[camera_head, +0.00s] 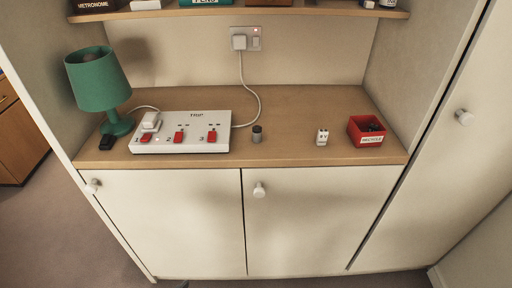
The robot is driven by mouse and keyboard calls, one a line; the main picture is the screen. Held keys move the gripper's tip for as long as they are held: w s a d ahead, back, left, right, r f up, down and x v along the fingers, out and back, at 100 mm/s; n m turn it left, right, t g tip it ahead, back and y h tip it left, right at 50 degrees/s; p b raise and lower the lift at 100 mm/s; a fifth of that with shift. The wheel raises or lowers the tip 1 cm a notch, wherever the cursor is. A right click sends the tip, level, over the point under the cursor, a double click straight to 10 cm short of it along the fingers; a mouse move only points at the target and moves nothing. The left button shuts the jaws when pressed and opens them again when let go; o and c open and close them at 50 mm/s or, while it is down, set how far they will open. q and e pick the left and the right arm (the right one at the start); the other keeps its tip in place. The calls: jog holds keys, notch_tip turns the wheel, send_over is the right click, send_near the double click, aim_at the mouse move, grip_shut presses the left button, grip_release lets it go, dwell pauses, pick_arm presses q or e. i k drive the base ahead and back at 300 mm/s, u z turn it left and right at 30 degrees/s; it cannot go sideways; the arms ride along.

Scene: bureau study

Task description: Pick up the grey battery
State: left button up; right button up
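A small grey cylinder with a dark top (257,134), which looks like the grey battery, stands upright on the wooden counter (290,115). It is just right of a white power strip and apart from it. Neither of my grippers is in view.
The white power strip (220,143) has red switches and a plug in it. A green lamp (98,80) and small black object (107,142) are left. A small white block (322,137) and red box of dark items (354,137) are right. A shelf (330,11) overhangs the back.

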aim_at(257, 130)
jog(key=u, duration=0.6)
jog(key=k, duration=0.15)
jog(key=z, duration=1.45)
jog(key=i, duration=0.6)
jog(key=u, duration=0.85)
